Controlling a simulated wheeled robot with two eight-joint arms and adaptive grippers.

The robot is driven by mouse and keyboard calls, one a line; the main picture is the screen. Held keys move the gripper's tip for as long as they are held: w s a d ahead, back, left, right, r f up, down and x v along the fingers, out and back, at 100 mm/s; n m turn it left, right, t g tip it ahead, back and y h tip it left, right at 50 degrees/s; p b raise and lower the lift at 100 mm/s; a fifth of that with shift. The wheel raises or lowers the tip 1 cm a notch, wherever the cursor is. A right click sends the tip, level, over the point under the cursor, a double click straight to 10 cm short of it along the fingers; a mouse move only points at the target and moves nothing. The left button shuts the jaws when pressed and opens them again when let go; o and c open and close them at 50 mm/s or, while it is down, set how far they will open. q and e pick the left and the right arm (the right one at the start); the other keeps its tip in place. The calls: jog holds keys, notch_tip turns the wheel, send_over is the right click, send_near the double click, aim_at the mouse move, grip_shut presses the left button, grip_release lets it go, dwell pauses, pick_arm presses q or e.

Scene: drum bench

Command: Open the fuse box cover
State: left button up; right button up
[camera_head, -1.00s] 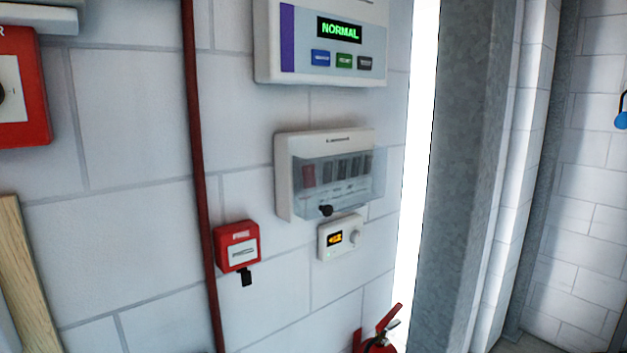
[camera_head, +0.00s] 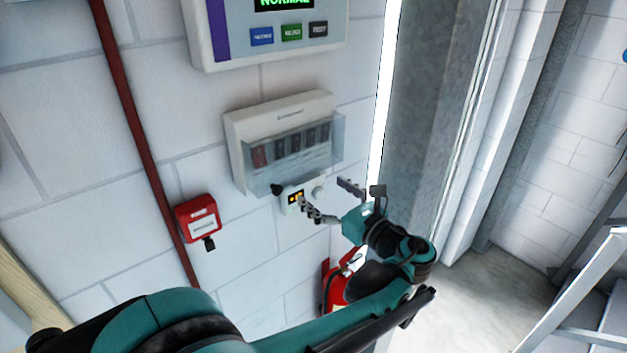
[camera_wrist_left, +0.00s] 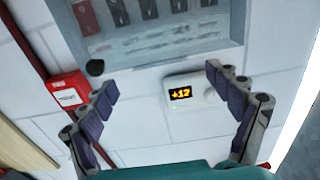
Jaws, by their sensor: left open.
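The fuse box (camera_head: 236,150) is a white wall unit with a clear cover (camera_head: 318,157) over a row of dark switches and one red one. The cover looks closed, with a black knob (camera_head: 277,189) at its lower left corner. In the left wrist view the cover (camera_wrist_left: 205,47) fills the top, and the knob (camera_wrist_left: 95,67) is near the left finger. My left gripper (camera_head: 328,200) is open and empty, below the fuse box and in front of the thermostat. Its spread fingers also show in the left wrist view (camera_wrist_left: 162,92). My right gripper is not in view.
A white thermostat (camera_head: 291,199) is just below the fuse box. A control panel (camera_head: 205,45) hangs above it. A red call point (camera_head: 199,218) and red pipe (camera_head: 137,150) are to the left. A red fire extinguisher (camera_head: 336,290) stands below. A grey column (camera_head: 425,110) is right.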

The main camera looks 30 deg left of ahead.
aim_at(302, 154)
pick_arm(q)
jog(key=x, duration=0.3)
jog(key=shift+w+a, duration=0.1)
jog(key=shift+a, duration=0.2)
jog(key=shift+c, duration=0.3)
